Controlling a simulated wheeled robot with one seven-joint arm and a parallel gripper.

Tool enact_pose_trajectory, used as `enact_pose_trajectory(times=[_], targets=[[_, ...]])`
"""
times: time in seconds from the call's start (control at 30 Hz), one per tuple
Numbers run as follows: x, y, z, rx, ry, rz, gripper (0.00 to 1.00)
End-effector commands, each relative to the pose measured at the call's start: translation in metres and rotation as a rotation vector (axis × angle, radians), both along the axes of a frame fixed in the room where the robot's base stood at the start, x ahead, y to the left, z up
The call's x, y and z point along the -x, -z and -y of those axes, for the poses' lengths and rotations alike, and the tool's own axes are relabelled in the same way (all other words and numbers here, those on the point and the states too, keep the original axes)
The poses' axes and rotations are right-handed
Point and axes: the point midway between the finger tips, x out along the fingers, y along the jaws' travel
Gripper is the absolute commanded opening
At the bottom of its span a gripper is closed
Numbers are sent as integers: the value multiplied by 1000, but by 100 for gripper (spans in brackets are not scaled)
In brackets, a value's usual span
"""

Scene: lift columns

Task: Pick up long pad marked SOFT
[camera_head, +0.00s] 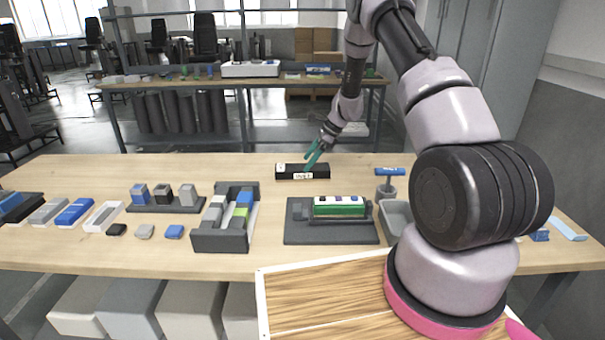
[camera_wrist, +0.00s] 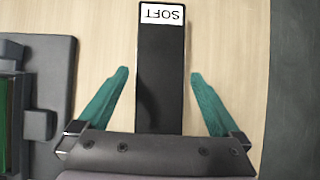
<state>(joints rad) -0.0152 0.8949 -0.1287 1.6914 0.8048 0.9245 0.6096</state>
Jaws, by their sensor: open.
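The long black pad (camera_head: 290,172) lies flat near the back edge of the table in the head view. Its white label is too small to read there. In the wrist view the pad (camera_wrist: 160,80) runs lengthwise up the picture, and its white label (camera_wrist: 162,14) reads SOFT, upside down. My gripper (camera_head: 314,158) is over the pad in the head view. In the wrist view my gripper (camera_wrist: 159,75) is open, with one teal finger on each side of the pad and a gap on both sides. The pad's near end is hidden behind the gripper body.
A small cup (camera_head: 386,192), a blue bar (camera_head: 390,171) and a grey tray (camera_head: 397,222) are to the right. Bare wood surrounds the pad.

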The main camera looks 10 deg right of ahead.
Motion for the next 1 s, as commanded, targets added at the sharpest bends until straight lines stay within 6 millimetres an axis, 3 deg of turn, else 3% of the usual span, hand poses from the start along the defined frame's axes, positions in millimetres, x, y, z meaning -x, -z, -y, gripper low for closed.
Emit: enact_pose_trajectory(times=[0.3,0.53,0.8,1.0], targets=[[-5,38,-22,1,-2,-1,100],[-5,39,-23,1,-1,0,100],[-5,39,-23,1,-1,0,0],[-6,38,-24,0,-1,1,0]])
